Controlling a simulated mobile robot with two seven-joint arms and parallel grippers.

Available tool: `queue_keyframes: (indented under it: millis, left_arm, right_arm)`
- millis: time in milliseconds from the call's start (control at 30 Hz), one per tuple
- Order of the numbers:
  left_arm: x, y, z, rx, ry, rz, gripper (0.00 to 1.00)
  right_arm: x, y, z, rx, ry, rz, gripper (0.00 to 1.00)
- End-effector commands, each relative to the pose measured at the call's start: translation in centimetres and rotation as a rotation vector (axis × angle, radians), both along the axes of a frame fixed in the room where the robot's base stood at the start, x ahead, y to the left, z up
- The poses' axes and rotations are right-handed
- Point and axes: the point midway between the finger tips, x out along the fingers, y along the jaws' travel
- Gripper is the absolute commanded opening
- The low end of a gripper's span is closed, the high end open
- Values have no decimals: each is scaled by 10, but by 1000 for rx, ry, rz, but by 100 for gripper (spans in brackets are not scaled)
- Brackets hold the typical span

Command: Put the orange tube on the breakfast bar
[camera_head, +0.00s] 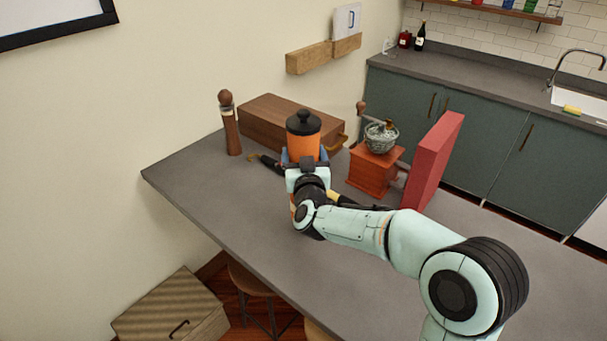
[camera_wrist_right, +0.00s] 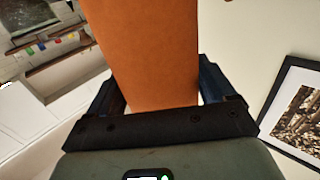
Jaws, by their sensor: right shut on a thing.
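The orange tube (camera_head: 303,146) has a black knobbed lid and stands upright at the far part of the grey breakfast bar (camera_head: 215,190). My right gripper (camera_head: 304,161) is shut on its lower part from the near side. In the right wrist view the orange tube (camera_wrist_right: 155,50) fills the space between the two dark fingers. Its base is hidden behind my gripper, so I cannot tell whether it touches the bar top. My left gripper is not in view.
A wooden box (camera_head: 275,115) is right behind the tube. A pepper mill (camera_head: 231,130) stands to the left. A coffee grinder (camera_head: 373,170), a patterned bowl (camera_head: 381,137) and a red book-like block (camera_head: 432,162) are to the right. The bar's left part is clear.

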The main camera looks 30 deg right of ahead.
Motion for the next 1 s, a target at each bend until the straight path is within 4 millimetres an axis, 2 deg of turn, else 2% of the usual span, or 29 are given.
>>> queue_keyframes:
  millis: [233,500,700,733,767,1000]
  left_arm:
    - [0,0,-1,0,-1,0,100]
    - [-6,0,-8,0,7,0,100]
    - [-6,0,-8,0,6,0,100]
    - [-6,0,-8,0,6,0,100]
    - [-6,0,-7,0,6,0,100]
    - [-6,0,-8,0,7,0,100]
  right_arm:
    - [1,0,-7,-1,-4,-1,24]
    - [0,0,-45,-1,-2,-1,24]
    - [1,0,-44,-1,-6,-1,24]
    - [1,0,-45,-1,-4,0,90]
    - [1,0,-45,-1,-3,0,100]
    - [0,0,-45,-1,-3,0,100]
